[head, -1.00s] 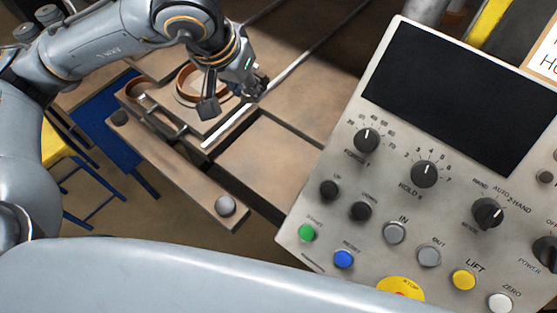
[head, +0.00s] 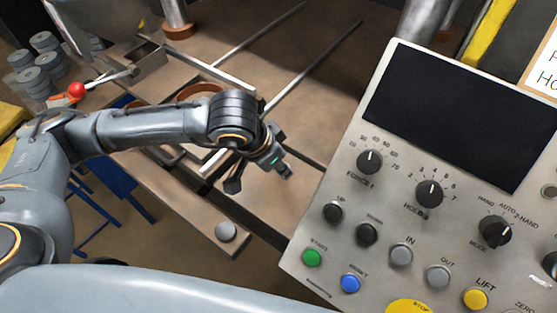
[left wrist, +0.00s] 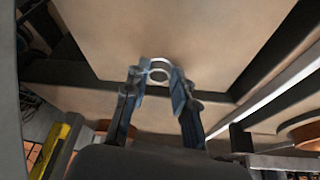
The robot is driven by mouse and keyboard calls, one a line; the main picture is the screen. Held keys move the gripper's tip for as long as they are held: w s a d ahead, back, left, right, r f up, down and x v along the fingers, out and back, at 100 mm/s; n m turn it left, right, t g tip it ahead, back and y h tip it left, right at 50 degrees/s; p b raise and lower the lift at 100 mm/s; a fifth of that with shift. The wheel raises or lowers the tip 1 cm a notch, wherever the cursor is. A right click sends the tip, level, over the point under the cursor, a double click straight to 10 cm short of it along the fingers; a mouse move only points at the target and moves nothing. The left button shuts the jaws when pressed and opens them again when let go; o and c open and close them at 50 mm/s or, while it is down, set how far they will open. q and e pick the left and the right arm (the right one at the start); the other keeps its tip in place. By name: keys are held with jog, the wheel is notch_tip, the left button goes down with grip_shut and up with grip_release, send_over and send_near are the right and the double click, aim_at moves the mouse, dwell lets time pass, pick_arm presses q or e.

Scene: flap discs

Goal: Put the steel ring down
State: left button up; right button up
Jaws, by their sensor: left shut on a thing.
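My left gripper (head: 258,180) is over the light brown plate (head: 290,200) on the machine table, left of the control panel. In the left wrist view my left gripper (left wrist: 157,88) is shut on the steel ring (left wrist: 160,62), a small pale ring between the fingertips. The flat plate (left wrist: 190,30) fills the view beyond it. I cannot tell whether the ring touches the plate. In the head view the ring cannot be made out. My right gripper is in no view.
A large control panel (head: 400,190) with knobs and buttons stands close on the right. A copper-coloured ring (head: 200,90) lies behind my left arm, near metal rails (head: 315,62). A bar with a grey knob (head: 226,231) lies in front. The plate around the gripper looks clear.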

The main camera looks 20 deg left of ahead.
pick_arm(q)
jog(key=shift+f, duration=0.1)
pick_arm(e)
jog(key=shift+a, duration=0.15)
pick_arm(q)
jog(key=shift+f+b, duration=0.2)
jog(key=shift+b, duration=0.15)
jog(key=o, duration=0.7)
jog(key=shift+r, duration=0.1)
jog(key=shift+o, duration=0.2)
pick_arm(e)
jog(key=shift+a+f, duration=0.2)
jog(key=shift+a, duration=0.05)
pick_arm(q)
jog(key=shift+r, duration=0.3)
jog(key=b+v, duration=0.2)
jog(key=v, duration=0.9)
jog(key=shift+r, duration=0.3)
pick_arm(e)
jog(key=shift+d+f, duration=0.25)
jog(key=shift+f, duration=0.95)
